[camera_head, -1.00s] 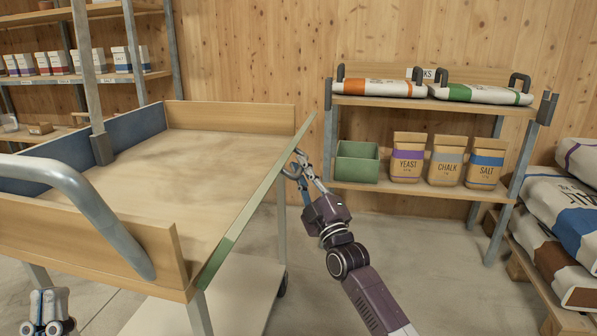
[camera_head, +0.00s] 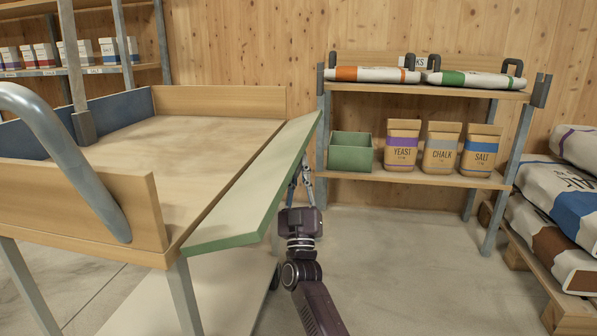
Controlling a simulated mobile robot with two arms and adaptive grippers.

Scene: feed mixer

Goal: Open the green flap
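The green flap (camera_head: 258,192) forms the right side of the wooden cart (camera_head: 160,222). It is tilted outward and down from the cart's edge, with its pale inner face showing upward. My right gripper (camera_head: 302,170) is at the flap's far outer edge, partly hidden behind it. I cannot tell whether its fingers are open or shut, or whether they touch the flap. My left gripper is out of view.
A shelf rack (camera_head: 420,182) stands behind, with a green bin (camera_head: 351,152) and paper bags of yeast, chalk and salt. Stacked sacks (camera_head: 565,215) lie on a pallet at right. The floor (camera_head: 400,260) between is clear.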

